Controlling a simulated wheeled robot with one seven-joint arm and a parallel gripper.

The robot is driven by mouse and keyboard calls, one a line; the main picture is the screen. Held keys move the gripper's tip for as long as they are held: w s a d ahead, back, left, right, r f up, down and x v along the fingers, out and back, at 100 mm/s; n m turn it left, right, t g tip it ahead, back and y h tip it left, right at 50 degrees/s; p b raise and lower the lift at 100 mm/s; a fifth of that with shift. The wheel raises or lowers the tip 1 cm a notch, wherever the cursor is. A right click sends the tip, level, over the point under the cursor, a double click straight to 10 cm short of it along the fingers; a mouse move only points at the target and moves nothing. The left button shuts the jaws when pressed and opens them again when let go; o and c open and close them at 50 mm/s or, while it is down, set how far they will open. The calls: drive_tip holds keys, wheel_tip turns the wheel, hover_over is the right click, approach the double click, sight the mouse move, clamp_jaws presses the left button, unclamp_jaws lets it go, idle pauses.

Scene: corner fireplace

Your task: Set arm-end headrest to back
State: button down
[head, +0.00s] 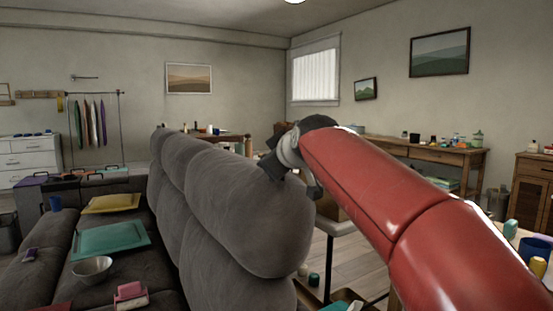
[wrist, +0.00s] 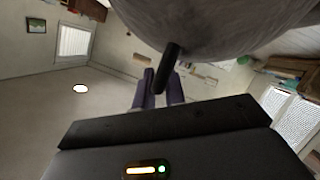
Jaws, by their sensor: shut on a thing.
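The grey sofa (head: 115,268) has a row of plump back cushions. The nearest, large grey headrest (head: 255,215) stands raised at the sofa's near end, and its grey underside or edge (wrist: 225,20) fills the top of the wrist view. A short black lever (wrist: 169,62) sticks out from it. My gripper (wrist: 160,88) has its purple fingers on either side of the lever's end and is shut on it. In the head view, my gripper (head: 272,165) is at the headrest's upper right edge, its fingertips partly hidden.
A teal tray (head: 110,239), a yellow tray (head: 110,203), a white bowl (head: 91,268) and a pink item (head: 130,291) lie on the sofa seat. A wooden desk (head: 425,150) stands along the right wall. Some floor (head: 352,262) shows behind the sofa.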

drive_tip(key=shift+w+d+f, duration=0.1)
drive_tip(key=shift+w+d, duration=0.05)
drive_tip(key=shift+d, duration=0.1)
drive_tip(key=c, duration=1.5)
unclamp_jaws()
drive_tip(key=shift+d+f, duration=0.1)
drive_tip(key=shift+d, duration=0.05)
drive_tip(key=shift+s+r, duration=0.2)
drive_tip(key=shift+s, duration=0.1)
drive_tip(key=b+v, duration=0.1)
drive_tip(key=v, duration=0.6)
drive_tip(key=shift+d, duration=0.1)
